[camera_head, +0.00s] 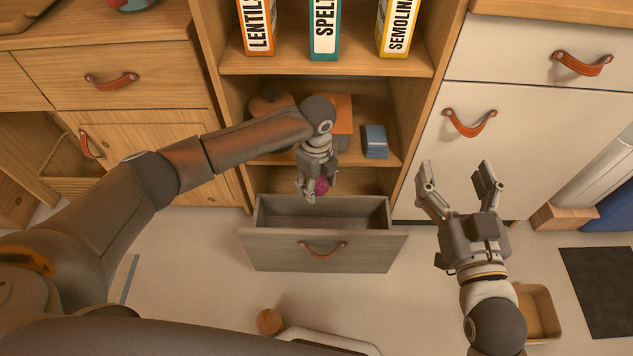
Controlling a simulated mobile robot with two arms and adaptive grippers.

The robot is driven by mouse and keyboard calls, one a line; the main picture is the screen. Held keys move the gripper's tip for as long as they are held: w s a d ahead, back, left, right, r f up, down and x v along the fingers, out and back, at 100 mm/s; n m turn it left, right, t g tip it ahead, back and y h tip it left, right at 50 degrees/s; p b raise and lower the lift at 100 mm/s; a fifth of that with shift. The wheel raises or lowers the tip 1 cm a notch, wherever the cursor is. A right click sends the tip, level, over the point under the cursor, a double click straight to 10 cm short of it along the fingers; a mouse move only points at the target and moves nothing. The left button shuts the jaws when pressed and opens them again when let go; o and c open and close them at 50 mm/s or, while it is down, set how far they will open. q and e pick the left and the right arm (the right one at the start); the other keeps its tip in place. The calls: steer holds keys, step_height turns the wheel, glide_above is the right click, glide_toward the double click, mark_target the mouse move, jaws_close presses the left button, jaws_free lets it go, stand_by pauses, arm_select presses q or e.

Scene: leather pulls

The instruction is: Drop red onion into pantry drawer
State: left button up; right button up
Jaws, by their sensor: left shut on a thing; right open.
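The red onion (321,186) is a small purple-red ball in the middle of the head view. My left gripper (312,191) is shut on it and appears above the back part of the pantry drawer. The pantry drawer (322,249) is grey wood with a leather pull and is pulled out at the bottom of the shelf unit. The visible part of its inside looks empty; my gripper hides some of the back. My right gripper (458,187) is open and empty, to the right of the drawer.
Cartons of lentils (257,27), spelt (324,30) and semolina (397,28) stand on the shelf above. A blue box (375,141) sits on the lower shelf. White drawers (540,110) are at right. A wooden bin (538,312) and a round brown object (270,321) are on the floor.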

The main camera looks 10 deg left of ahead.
arm_select(q)
steer(key=shift+f, duration=0.15)
arm_select(e)
steer(key=shift+a+r+t, duration=0.1)
steer(key=shift+r+t, duration=0.5)
steer(key=shift+r, duration=0.45)
arm_select(q)
steer(key=o, duration=1.1)
steer(key=shift+o, duration=0.2)
step_height(320, 180, up, 12)
